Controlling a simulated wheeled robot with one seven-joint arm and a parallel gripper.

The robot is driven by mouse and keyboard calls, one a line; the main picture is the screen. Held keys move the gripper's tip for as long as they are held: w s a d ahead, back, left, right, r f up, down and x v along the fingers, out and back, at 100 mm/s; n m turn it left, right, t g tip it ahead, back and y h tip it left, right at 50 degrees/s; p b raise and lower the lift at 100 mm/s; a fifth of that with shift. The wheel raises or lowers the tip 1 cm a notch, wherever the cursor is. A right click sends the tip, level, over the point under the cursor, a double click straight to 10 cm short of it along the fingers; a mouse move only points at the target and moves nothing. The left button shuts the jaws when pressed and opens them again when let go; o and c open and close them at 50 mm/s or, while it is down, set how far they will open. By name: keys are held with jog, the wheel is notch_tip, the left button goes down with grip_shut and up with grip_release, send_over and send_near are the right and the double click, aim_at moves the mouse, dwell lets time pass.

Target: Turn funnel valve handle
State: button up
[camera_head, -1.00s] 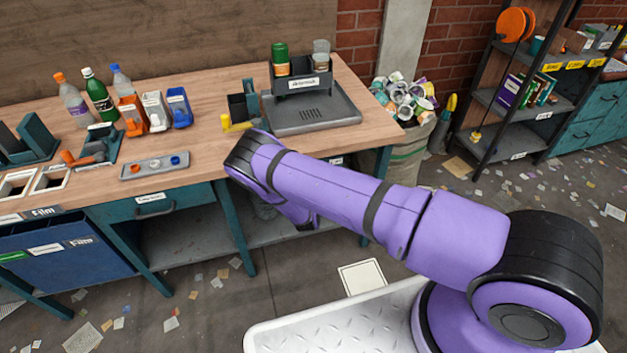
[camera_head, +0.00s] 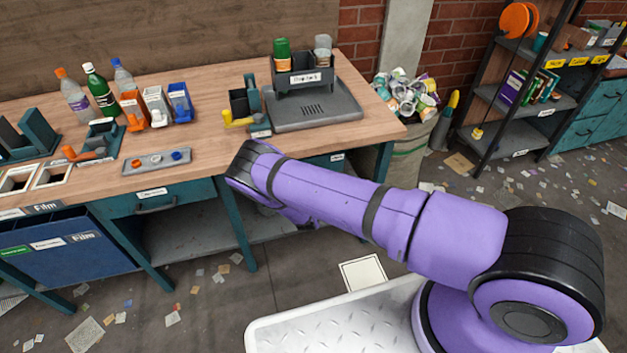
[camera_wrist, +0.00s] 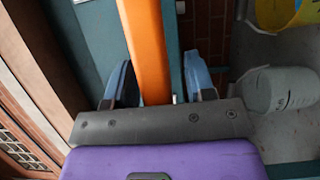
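A teal fixture with an orange handle (camera_head: 82,155) stands on the left of the workbench. A small black and teal fixture with a yellow handle (camera_head: 237,119) stands nearer the middle. I cannot tell which handle belongs to the funnel valve. In the head view, my gripper is hidden behind my purple arm, which hangs over the bench's front edge. In the wrist view, my gripper (camera_wrist: 158,82) has its two blue-grey fingers apart. A broad orange bar (camera_wrist: 146,45) shows between them, with gaps beside it; I cannot tell what it is or whether anything touches it.
The workbench (camera_head: 210,140) carries several bottles (camera_head: 101,91), small colored bins (camera_head: 155,105), a grey button panel (camera_head: 157,161) and a grey tray (camera_head: 330,110). A waste sack (camera_head: 410,150) stands at the right. Litter covers the floor; the bench's front edge lies close to my arm.

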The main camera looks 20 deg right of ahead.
jog(key=v, duration=1)
jog(key=shift+s+a, duration=0.15)
jog(key=shift+s, duration=0.2)
jog(key=shift+s+a+f, duration=0.1)
dwell(0.3)
